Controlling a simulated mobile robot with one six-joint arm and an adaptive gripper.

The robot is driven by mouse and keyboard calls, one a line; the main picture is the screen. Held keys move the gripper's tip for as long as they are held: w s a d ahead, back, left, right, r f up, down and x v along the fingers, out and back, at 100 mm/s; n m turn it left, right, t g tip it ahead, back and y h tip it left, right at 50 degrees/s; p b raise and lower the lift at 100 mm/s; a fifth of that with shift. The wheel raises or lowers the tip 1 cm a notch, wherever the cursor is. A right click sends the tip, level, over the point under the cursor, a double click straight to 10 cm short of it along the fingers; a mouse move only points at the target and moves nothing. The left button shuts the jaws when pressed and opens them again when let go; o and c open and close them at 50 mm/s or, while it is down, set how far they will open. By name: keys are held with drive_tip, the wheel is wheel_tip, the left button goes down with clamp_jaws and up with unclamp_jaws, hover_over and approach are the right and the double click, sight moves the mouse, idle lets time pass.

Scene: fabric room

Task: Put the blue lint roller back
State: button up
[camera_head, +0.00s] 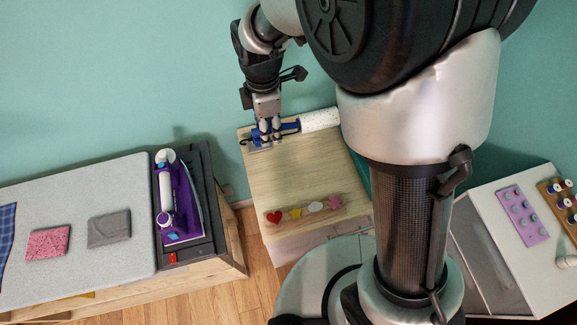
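The lint roller has a blue handle (290,127) and a white roll (320,120). It lies crosswise near the back edge of the light wooden cabinet top (290,175), roll to the right. My gripper (269,136) reaches down from above at the left part of the blue handle. Its fingers overlap the handle in this view. I cannot tell whether they are shut on it, or whether the roller touches the cabinet top. A small grey metal piece (259,149) shows just below the fingers; I cannot tell what it is.
A rack of colourful hooks (305,210) is at the cabinet's front. To the left, an ironing board (110,190) holds folded pink (48,243) and grey (109,229) cloths. A purple iron (178,200) stands on a dark tray. Thread spools (560,194) are at right.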

drive_tip(key=f+b, duration=0.2)
drive_tip(key=f, duration=0.5)
drive_tip(key=f+b, duration=0.3)
drive_tip(key=f, duration=0.5)
drive_tip(key=f+b, duration=0.3)
drive_tip(key=f, duration=0.5)
drive_tip(key=shift+w+f, duration=0.1)
drive_tip(key=shift+w, duration=0.15)
drive_tip(key=shift+f, duration=0.15)
drive_tip(key=o, duration=1.1)
